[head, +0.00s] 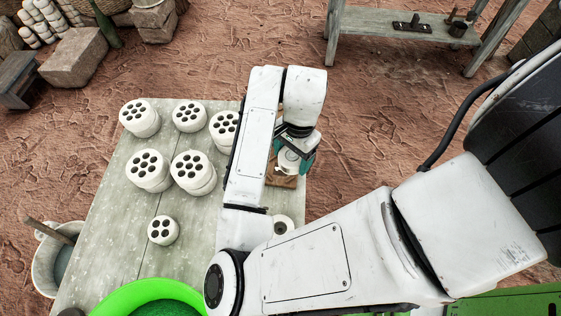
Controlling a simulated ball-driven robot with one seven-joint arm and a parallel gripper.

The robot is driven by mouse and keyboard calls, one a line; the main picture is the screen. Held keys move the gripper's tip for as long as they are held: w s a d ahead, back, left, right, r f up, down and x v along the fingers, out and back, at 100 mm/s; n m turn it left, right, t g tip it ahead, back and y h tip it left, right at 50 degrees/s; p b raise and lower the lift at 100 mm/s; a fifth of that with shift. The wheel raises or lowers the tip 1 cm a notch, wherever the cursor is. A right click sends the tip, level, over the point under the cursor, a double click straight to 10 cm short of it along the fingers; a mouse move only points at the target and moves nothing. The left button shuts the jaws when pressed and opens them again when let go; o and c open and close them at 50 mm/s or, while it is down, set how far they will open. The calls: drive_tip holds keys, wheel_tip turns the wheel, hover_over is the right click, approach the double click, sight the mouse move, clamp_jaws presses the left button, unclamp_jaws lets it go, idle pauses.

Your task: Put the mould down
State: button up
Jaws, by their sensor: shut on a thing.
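My gripper (296,158), with teal fingers, is shut on a small pale round thing (288,161), which I take to be the mould. It is at the right edge of the grey wooden table (110,225), over or on a small brown wooden board (280,180). My gripper and arm hide part of the mould and board, and I cannot tell whether they touch.
Several white cylinders with dark holes (148,169) stand on the table's left and middle. A smaller one (163,230) stands nearer. A pale ring-shaped thing (283,226) lies beside my arm. A green basin (150,297) is at the front; a bucket (50,268) stands left.

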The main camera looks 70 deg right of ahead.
sight(280, 170)
drive_tip(key=w+f, duration=0.1)
drive_tip(key=f, duration=0.1)
drive_tip(key=w+f, duration=0.2)
drive_tip(key=shift+w+d, duration=0.1)
drive_tip(key=shift+d, duration=0.3)
wheel_tip(280, 170, down, 3)
drive_tip(key=shift+w+r, duration=0.1)
drive_tip(key=shift+f, duration=0.2)
drive_tip(key=shift+f, duration=0.1)
